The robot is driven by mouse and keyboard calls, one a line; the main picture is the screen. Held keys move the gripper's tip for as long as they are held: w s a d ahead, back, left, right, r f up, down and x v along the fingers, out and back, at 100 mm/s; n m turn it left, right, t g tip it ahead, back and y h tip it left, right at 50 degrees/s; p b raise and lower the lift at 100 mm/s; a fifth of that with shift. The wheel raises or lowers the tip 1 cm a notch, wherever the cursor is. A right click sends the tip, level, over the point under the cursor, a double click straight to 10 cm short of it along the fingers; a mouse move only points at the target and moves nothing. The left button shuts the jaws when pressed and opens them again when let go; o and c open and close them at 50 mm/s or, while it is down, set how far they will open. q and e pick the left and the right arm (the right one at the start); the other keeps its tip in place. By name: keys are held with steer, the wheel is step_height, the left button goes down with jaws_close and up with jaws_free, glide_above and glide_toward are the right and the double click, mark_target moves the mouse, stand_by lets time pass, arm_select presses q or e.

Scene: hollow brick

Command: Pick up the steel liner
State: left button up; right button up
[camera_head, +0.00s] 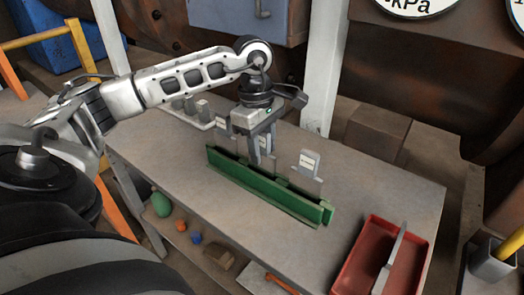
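A long green rack (265,187) stands on the grey workbench, with several thin grey plates upright in it. Some plates have pale tabs with labels. One tabbed plate (307,165) stands clear toward the right end of the rack. I cannot tell which plate is the steel liner. My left gripper (262,155) points down over the middle of the rack, with its fingers around or beside another pale tab. The fingers overlap that tab in the view, so I cannot tell whether they grip it. My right gripper is not in view.
A red tray (363,259) with a long grey bar (397,255) across it sits at the bench's front right. Grey cylinders (190,105) stand at the back left. Bare bench (370,185) lies right of the rack. A lower shelf holds small coloured objects.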

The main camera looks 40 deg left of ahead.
arm_select(q)
jaws_close()
steer(key=shift+r, duration=0.1)
